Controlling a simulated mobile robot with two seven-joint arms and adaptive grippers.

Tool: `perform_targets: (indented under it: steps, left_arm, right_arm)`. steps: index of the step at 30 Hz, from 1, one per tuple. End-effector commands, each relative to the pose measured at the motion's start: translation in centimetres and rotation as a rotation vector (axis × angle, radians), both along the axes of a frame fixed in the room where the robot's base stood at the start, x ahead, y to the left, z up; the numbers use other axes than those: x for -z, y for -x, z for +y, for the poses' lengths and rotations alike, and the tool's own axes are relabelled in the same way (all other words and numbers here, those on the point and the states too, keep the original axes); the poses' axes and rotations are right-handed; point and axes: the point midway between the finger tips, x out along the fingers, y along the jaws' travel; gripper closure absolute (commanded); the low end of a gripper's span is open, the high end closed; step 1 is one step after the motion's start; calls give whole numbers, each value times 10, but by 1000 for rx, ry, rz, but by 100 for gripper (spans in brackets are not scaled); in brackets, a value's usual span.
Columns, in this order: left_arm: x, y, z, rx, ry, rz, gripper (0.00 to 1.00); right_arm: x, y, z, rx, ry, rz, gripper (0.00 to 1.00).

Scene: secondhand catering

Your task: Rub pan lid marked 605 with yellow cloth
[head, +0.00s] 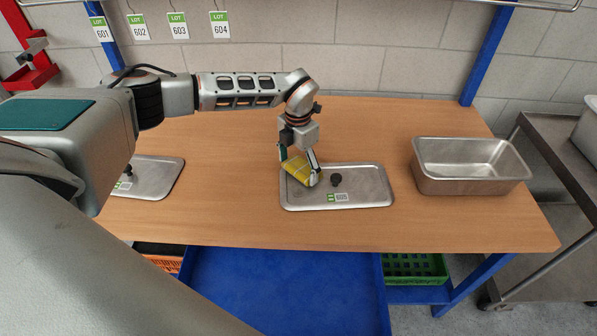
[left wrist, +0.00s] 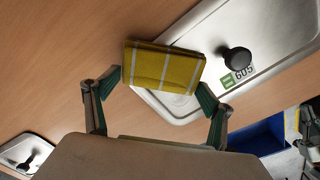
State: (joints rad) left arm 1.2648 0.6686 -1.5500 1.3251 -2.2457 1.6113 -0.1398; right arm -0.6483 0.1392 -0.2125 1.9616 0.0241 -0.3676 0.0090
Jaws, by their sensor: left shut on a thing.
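The pan lid marked 605 (head: 360,198) lies flat on the wooden table, a silver rectangle with a black knob. In the left wrist view the lid (left wrist: 275,30) shows its green-and-white 605 label. My left gripper (head: 301,172) is shut on the folded yellow cloth (head: 296,169) with pale stripes, over the lid's left end. In the left wrist view the cloth (left wrist: 163,67) sits between the two fingertips and overlaps the lid's edge. Whether the cloth presses on the lid I cannot tell.
A second lid (head: 160,178) lies at the table's left, partly hidden by my arm. A deep steel pan (head: 470,181) stands on the right. The wooden table (head: 380,125) is clear behind the lid. A blue tray (head: 285,285) and a green crate (head: 415,268) are below the front edge.

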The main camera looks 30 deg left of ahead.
Motion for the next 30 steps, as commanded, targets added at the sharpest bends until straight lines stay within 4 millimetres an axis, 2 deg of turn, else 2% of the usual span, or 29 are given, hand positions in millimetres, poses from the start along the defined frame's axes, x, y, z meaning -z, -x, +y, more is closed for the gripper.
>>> perform_targets:
  steps: [11,19,30]
  left_arm:
    - [-2,-1,0,0,0,0,34]
    - [-24,-1,0,0,0,1,34]
    - [-55,-1,1,0,0,-2,34]
  right_arm:
    - [-2,0,0,0,0,0,100]
    - [-21,1,0,0,0,3,100]
    - [-24,1,0,0,-1,2,100]
